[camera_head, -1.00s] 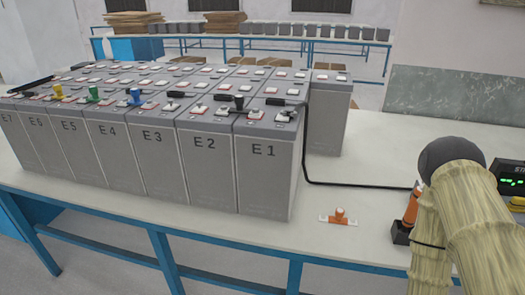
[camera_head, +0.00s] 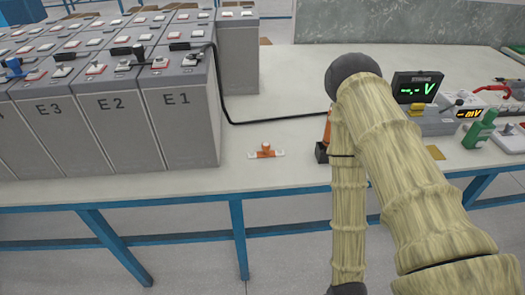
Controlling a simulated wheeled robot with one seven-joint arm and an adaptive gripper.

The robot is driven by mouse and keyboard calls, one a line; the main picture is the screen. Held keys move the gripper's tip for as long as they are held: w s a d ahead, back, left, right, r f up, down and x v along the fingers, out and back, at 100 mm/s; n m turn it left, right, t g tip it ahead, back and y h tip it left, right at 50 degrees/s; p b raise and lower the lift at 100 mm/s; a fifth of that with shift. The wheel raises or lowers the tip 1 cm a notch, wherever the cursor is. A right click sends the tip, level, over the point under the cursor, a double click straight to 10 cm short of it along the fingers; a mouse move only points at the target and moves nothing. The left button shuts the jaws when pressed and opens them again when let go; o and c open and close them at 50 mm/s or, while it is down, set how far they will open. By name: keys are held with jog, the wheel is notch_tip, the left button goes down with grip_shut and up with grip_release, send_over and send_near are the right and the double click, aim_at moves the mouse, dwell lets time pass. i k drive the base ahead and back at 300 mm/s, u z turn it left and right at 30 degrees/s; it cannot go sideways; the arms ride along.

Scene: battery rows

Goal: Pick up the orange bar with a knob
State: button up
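The orange bar with a knob (camera_head: 266,152) lies on the pale table top, right of the battery marked E1 and close to the table's front edge. It is a small flat piece with whitish ends and an upright orange knob in the middle. Nothing touches it. My arm, in a straw-coloured sleeve, fills the right of the view. My gripper cannot be made out; the arm's lower end runs out of the picture at the bottom.
Grey batteries (camera_head: 177,125) stand in rows at left. A black cable (camera_head: 270,121) runs along the table behind the bar. An orange-handled tool in a black holder (camera_head: 322,152) stands right of the bar. A meter (camera_head: 417,87) and a green object (camera_head: 479,130) are at right.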

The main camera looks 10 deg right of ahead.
aim_at(267, 153)
jog(key=u, duration=3.05)
jog(key=k, duration=1.3)
jog(key=z, duration=1.9)
